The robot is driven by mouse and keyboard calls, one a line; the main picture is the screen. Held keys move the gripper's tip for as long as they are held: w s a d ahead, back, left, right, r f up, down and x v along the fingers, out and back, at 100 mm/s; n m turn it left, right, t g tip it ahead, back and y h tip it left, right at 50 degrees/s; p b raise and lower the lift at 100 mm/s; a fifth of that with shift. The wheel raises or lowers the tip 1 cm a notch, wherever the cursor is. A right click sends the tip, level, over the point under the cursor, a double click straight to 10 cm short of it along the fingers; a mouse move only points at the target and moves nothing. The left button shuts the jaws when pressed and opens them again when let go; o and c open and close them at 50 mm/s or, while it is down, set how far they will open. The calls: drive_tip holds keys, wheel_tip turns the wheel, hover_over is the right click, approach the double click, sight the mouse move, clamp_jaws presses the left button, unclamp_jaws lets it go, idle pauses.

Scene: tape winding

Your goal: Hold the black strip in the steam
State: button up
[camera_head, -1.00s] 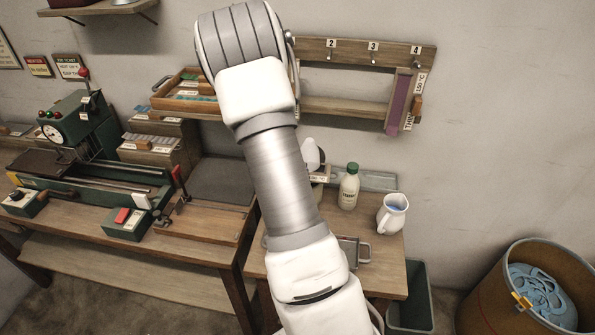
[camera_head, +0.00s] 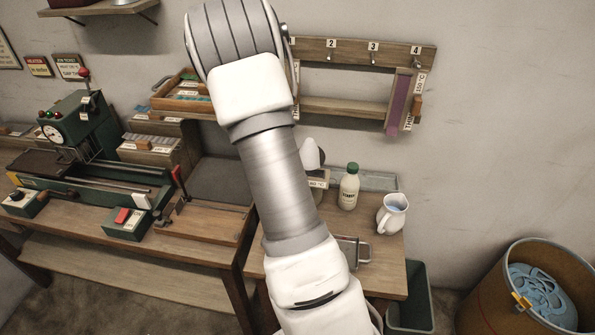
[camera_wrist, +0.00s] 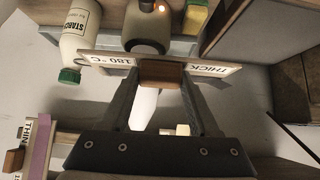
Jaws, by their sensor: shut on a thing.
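My gripper (camera_wrist: 160,95) is shut on the brown wooden grip of a long holder (camera_wrist: 100,62), marked "180 °C" and "THICK" in the wrist view. I take this for the black strip's holder; its black face is hidden from this side. A grey rounded vessel (camera_wrist: 147,35) with a small orange glow stands just beyond it in that view. A white shape (camera_wrist: 143,108) shows between my fingers, perhaps steam; I cannot tell whether it touches the strip. In the head view my arm hides the gripper, and a white cone (camera_head: 313,154) stands above a "°C" label (camera_head: 318,183).
A starch bottle (camera_head: 348,187) and a white jug (camera_head: 392,214) stand right of my arm on the small table (camera_head: 385,262). A wall rack (camera_head: 345,107) holds a purple strip (camera_head: 397,105). A bin (camera_head: 480,295) is at right. A machine (camera_head: 90,175) fills the left bench.

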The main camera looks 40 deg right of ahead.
drive_tip(key=s+a+r, duration=0.1)
drive_tip(key=s+a, duration=0.5)
drive_tip(key=a, duration=0.1)
drive_tip(key=shift+r+p, duration=0.3)
idle(0.3)
drive_tip(key=shift+w, duration=0.1)
idle(0.3)
